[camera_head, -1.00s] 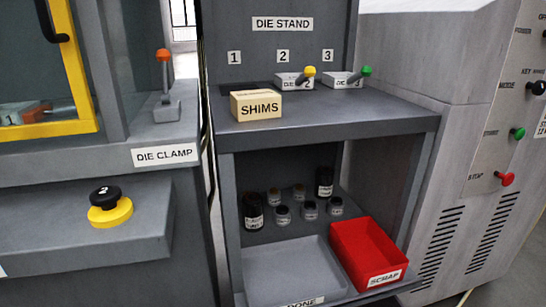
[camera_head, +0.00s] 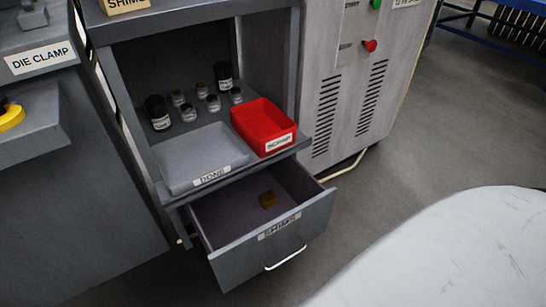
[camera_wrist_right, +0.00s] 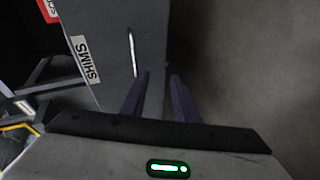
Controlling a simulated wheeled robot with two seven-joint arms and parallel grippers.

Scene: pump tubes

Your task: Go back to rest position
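My right gripper (camera_wrist_right: 160,76) is open and empty in the right wrist view, its two dark fingers apart. Beyond the fingertips is the front of the SHIMS drawer (camera_wrist_right: 110,45) with its bright handle (camera_wrist_right: 132,54); the gripper does not hold the handle. A large white rounded surface at the lower right of the head view looks like my own arm. My left gripper is not in view.
Above the drawer are a grey DONE tray (camera_head: 200,157), a red SCRAP bin (camera_head: 263,124) and several small jars and bottles. A vented grey cabinet (camera_head: 365,75) stands to the right. The DIE CLAMP station (camera_head: 40,57) is at left. Open floor lies right of the drawer.

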